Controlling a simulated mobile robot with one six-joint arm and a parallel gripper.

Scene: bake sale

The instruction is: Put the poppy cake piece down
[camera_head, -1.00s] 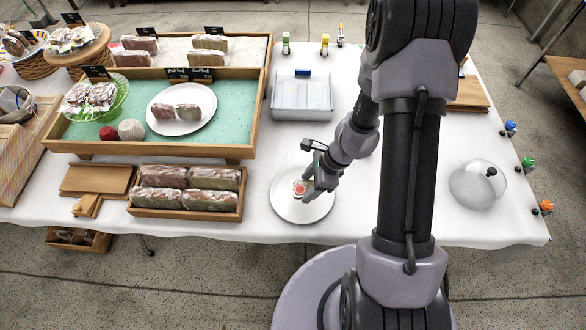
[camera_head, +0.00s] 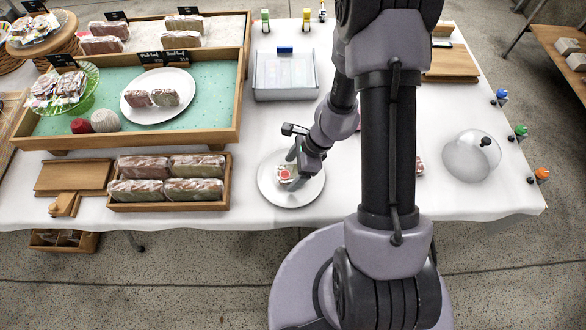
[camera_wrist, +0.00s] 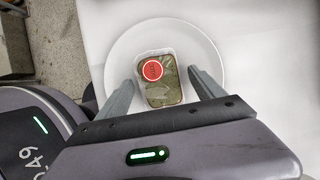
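The poppy cake piece (camera_head: 286,173) is a small clear pack with a round red label. In the wrist view the pack (camera_wrist: 159,85) rests upright-facing on a round white plate (camera_wrist: 213,53), label up. The plate (camera_head: 291,197) stands near the front edge of the white table. My gripper (camera_wrist: 161,76) is open with one finger on each side of the pack. A narrow gap shows beside each fingertip. In the head view my gripper (camera_head: 298,160) is over the plate and partly covers the pack.
A wooden crate of wrapped loaves (camera_head: 220,205) stands left of the plate. A clear bin (camera_head: 285,92) is behind it. A glass dome (camera_head: 470,155) stands at right. Another pack (camera_head: 420,165) peeks out beside my arm. White table is bare just right of the plate.

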